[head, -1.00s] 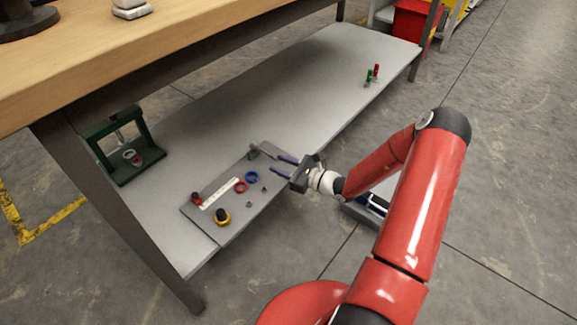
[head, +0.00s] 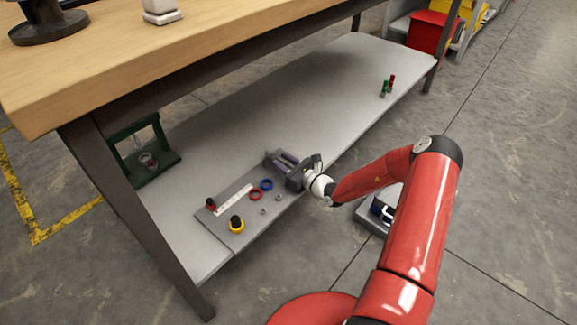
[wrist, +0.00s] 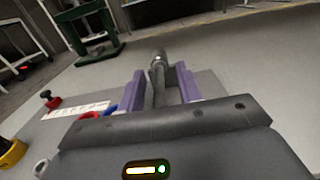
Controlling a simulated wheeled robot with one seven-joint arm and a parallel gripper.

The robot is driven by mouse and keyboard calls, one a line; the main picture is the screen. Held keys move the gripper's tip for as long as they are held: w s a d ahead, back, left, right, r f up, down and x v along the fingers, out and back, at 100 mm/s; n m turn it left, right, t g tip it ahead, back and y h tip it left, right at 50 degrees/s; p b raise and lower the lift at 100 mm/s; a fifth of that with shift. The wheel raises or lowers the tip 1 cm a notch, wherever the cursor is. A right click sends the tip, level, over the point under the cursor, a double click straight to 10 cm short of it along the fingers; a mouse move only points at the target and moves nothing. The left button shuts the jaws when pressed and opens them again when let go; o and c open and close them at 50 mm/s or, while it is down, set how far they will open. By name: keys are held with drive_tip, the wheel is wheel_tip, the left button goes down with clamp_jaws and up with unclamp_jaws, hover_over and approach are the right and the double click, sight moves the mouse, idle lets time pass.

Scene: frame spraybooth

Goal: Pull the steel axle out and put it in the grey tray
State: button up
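The steel axle (wrist: 158,88) is a dark grey rod with a wider round end, at the far edge of a grey board (head: 215,229) on the lower shelf. My gripper (head: 285,160) is at that end of the board. In the wrist view its two purple fingers (wrist: 164,84) stand open on either side of the axle. The axle is closer to the left finger, and a gap shows on the right. In the head view the gripper mostly hides the axle. A shallow grey tray-like box (head: 367,217) is low at right, partly behind my arm; I cannot tell if it is the grey tray.
The board carries a blue ring (head: 266,185), a red ring (head: 256,195), a yellow-and-black knob (head: 236,225), small nuts and a white strip. A green press frame (head: 144,155) stands at left. The wooden tabletop (head: 200,40) overhangs the shelf. The middle shelf is clear.

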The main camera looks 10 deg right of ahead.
clamp_jaws()
drive_tip(key=c, duration=0.6)
unclamp_jaws()
clamp_jaws()
drive_tip(key=shift+s+d, duration=0.3)
drive_tip(key=shift+s, duration=0.2)
drive_tip(key=shift+p+v, duration=1.05)
drive_tip(key=shift+v, duration=1.75)
